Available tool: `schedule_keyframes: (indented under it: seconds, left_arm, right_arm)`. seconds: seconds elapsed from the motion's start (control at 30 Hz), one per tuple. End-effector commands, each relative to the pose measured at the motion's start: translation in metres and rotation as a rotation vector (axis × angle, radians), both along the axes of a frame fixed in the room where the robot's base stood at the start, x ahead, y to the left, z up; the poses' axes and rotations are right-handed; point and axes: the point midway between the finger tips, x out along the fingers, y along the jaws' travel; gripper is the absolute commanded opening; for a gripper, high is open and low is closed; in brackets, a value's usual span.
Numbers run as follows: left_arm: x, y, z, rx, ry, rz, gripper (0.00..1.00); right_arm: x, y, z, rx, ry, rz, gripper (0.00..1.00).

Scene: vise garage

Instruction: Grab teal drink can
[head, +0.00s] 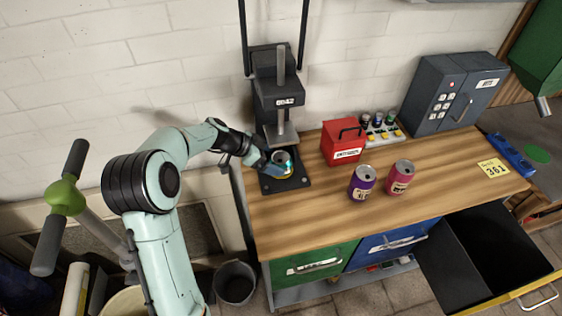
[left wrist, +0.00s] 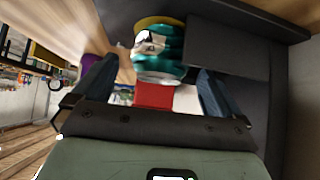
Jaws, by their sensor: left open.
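The teal drink can (head: 284,161) stands on the black base plate of the press, under its ram. In the left wrist view the can (left wrist: 160,48) is teal with a pale patch and a yellow end, and it shows tilted because of the camera angle. My left gripper (head: 273,165) is at the can, reaching in from the left. In the left wrist view its two dark fingers are spread, with the can between and just beyond the tips; I cannot tell whether they touch it. My right gripper is not in view.
The black press (head: 277,100) stands close above the can. A red box (head: 343,145), a purple can (head: 362,184) and a crimson can (head: 399,178) stand to the right on the wooden bench (head: 320,215). A dark safe (head: 452,92) is farther right. An open drawer (head: 475,250) juts out in front.

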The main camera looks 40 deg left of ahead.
Motion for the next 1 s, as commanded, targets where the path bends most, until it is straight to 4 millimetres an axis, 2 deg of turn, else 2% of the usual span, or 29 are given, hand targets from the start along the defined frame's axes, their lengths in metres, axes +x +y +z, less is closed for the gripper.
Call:
schedule_keyframes:
  seconds: [0.2, 0.3, 0.63, 0.8, 1.0]
  left_arm:
    - [0.020, -0.012, -0.018, -0.005, 0.002, -0.001, 0.99]
    - [0.027, -0.017, -0.028, -0.005, 0.001, -0.001, 0.99]
    - [0.031, -0.020, -0.036, -0.001, 0.001, 0.000, 0.99]
    - [0.031, -0.019, -0.036, -0.001, 0.001, 0.000, 0.45]
    - [0.031, -0.019, -0.036, -0.001, 0.001, 0.000, 0.45]
  right_arm:
    - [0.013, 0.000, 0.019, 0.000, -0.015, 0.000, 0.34]
    - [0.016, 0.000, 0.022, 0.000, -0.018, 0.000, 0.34]
    - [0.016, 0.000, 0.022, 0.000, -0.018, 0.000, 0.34]
    - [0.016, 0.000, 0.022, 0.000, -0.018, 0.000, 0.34]
    - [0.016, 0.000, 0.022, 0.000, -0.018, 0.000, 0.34]
